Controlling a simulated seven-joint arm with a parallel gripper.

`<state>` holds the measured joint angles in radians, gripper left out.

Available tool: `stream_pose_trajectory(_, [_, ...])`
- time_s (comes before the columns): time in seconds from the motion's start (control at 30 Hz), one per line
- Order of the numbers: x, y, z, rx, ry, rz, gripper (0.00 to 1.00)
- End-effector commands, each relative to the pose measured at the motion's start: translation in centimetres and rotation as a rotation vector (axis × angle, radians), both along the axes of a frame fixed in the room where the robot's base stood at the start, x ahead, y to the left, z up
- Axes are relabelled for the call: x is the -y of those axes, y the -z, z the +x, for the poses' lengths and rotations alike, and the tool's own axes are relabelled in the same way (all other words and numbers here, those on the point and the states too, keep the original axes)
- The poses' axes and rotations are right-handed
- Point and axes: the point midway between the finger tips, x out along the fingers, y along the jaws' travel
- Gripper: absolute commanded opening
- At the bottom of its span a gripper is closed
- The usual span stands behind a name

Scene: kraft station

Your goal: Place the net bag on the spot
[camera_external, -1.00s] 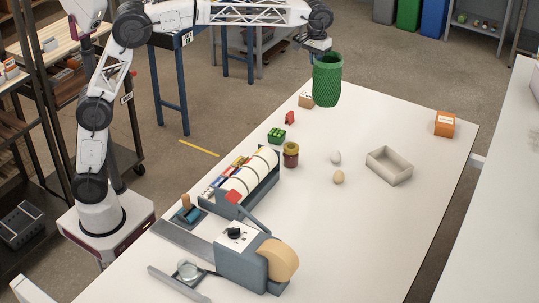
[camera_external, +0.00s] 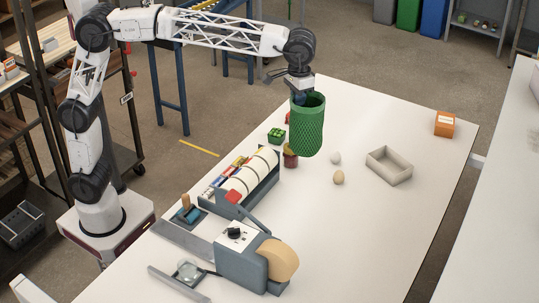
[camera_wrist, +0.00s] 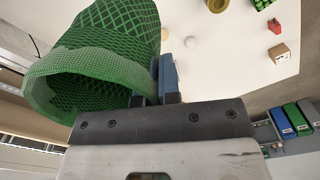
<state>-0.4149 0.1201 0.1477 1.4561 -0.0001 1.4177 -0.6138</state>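The net bag (camera_external: 308,128) is a green mesh cylinder, open at the top, hanging roughly upright above the white table. It fills the upper left of the wrist view (camera_wrist: 115,35). My gripper (camera_external: 299,98) is shut on the left side of its rim; the bluish fingers (camera_wrist: 164,80) pinch the rim in the wrist view. The bag seems clear of the table, though its exact height is hard to judge. I cannot make out a marked spot in either view.
A white egg (camera_external: 335,157), a brown egg (camera_external: 339,177), and a grey tray (camera_external: 375,168) lie to the right. An orange box (camera_external: 445,124) sits farther off. A roll dispenser (camera_external: 262,193) stands front left. The table's right front is clear.

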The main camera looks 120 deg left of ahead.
Motion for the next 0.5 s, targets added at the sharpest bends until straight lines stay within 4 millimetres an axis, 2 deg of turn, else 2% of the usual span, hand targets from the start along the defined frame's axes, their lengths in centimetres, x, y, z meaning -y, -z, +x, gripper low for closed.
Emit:
stream_pose_trajectory(0.03, [1.7,-0.1,0.1,0.000,0.022,0.000,0.00])
stream_pose_trajectory(0.1, [3.7,-0.2,0.2,0.001,0.049,0.001,0.00])
stream_pose_trajectory(0.5, [15.1,-0.4,-0.2,0.001,0.205,0.000,0.00])
